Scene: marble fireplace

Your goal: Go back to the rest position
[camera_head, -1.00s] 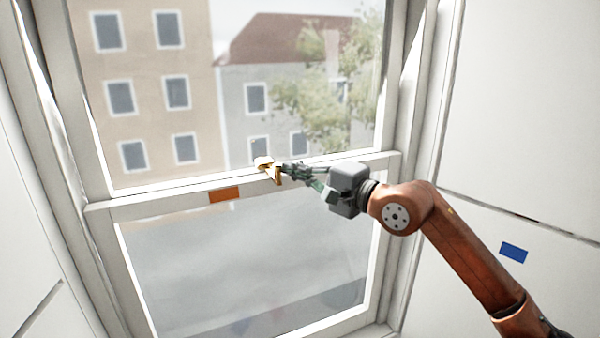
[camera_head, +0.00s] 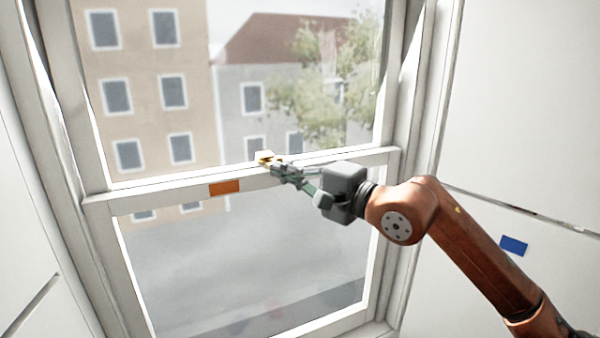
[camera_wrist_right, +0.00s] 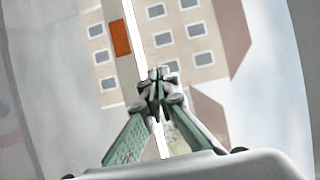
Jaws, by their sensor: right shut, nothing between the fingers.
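My right gripper (camera_head: 276,168) is shut and empty, with its tips at the middle rail of the window, right by the brass latch (camera_head: 264,157). I cannot tell whether they touch. The right wrist view shows the same gripper (camera_wrist_right: 156,84) with its fingers together, in front of the rail. The latch sits on top of the middle rail (camera_head: 150,195) and is partly hidden by the fingers. My right arm comes in from the lower right. My left gripper is not in view.
A sash window (camera_head: 240,265) fills the middle, with buildings and a tree beyond the glass. An orange patch (camera_head: 224,188) is on the middle rail, and it also shows in the right wrist view (camera_wrist_right: 120,38). A blue patch (camera_head: 513,246) is on the right wall.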

